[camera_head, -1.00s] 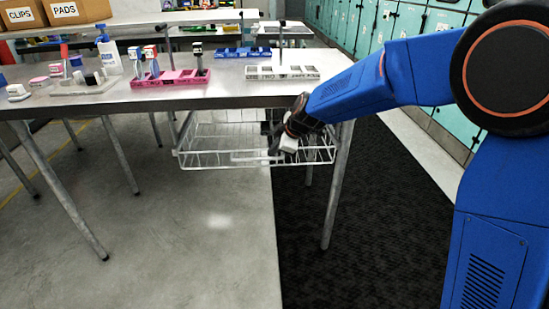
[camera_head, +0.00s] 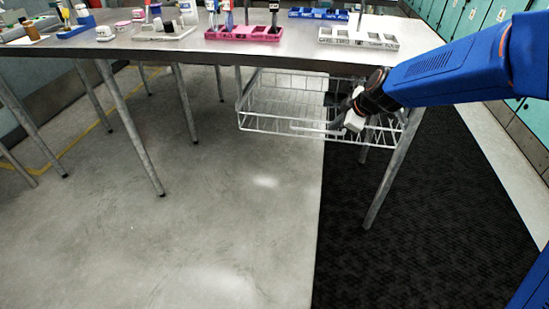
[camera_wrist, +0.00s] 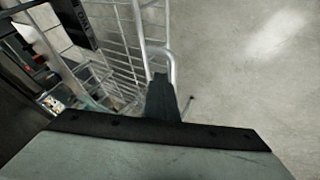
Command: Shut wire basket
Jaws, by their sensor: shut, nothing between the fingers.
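The wire basket (camera_head: 275,126) hangs under the table and sticks out in front of the table's edge, pulled open. Its wire side and front rail also show in the wrist view (camera_wrist: 128,38). My gripper (camera_head: 336,127) is at the basket's front, toward its right end. In the wrist view my gripper's dark fingers (camera_wrist: 161,98) are shut with nothing between them, close beside the front rail. I cannot tell whether they touch it.
The steel table (camera_head: 140,48) stands above the basket on metal legs. A pink tray (camera_head: 243,34) and a white tray (camera_head: 358,40) sit on it. Grey floor (camera_head: 240,220) and a black mat (camera_head: 420,240) in front are clear.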

